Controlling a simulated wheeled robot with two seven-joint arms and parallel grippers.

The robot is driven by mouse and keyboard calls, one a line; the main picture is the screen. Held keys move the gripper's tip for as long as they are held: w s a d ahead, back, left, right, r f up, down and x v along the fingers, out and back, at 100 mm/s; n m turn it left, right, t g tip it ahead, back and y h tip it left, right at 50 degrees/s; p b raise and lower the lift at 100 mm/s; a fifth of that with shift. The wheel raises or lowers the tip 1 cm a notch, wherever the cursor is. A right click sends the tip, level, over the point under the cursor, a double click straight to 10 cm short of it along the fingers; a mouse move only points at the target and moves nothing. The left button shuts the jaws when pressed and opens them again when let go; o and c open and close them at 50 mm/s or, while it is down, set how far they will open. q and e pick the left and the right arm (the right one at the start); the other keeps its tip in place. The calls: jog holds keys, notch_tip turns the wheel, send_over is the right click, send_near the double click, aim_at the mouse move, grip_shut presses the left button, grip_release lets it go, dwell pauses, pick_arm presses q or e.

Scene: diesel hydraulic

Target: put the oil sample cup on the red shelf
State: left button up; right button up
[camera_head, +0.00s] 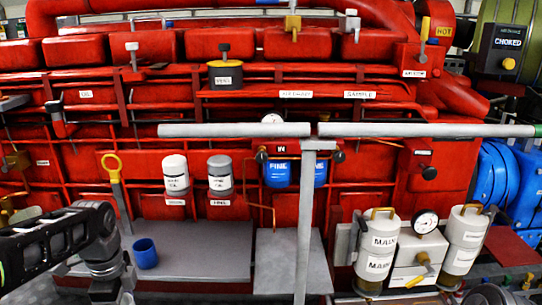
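A blue cup (145,253), which looks like the oil sample cup, stands upright on a grey plate (215,262) at the lower left. The red shelf (290,92) juts from the red engine at upper middle, with small white labels on its front edge, one reading SAMPLE.
A grey T-shaped rail (305,225) stands in front of the engine, its bar crossing below the shelf. White and grey filters (219,174) and blue filters hang behind it. White canisters (378,252) and a gauge stand at lower right. The shelf's middle and right look bare.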

pick_arm(q)
jog(key=shift+w+n, duration=0.2)
jog(key=shift+n, duration=0.2)
jog(key=shift+a+r+n, duration=0.1)
jog(key=shift+r+n, duration=0.05)
jog(key=shift+n, duration=0.85)
jog(key=shift+w+n, duration=0.45)
jog(key=shift+n, duration=0.75)
jog(key=shift+w+r+n, duration=0.2)
jog(key=shift+w+n, duration=0.1)
jog(key=shift+n, duration=0.5)
jog(key=w+d+r+n+p, duration=0.3)
jog(key=w+d+n+p, duration=0.1)
jog(key=d+p, duration=0.3)
jog(key=w+d+r+n+p, duration=0.4)
jog(key=d+p, duration=0.4)
jog(key=d, duration=0.1)
jog(key=shift+r, duration=0.2)
jog(key=shift+w, duration=0.1)
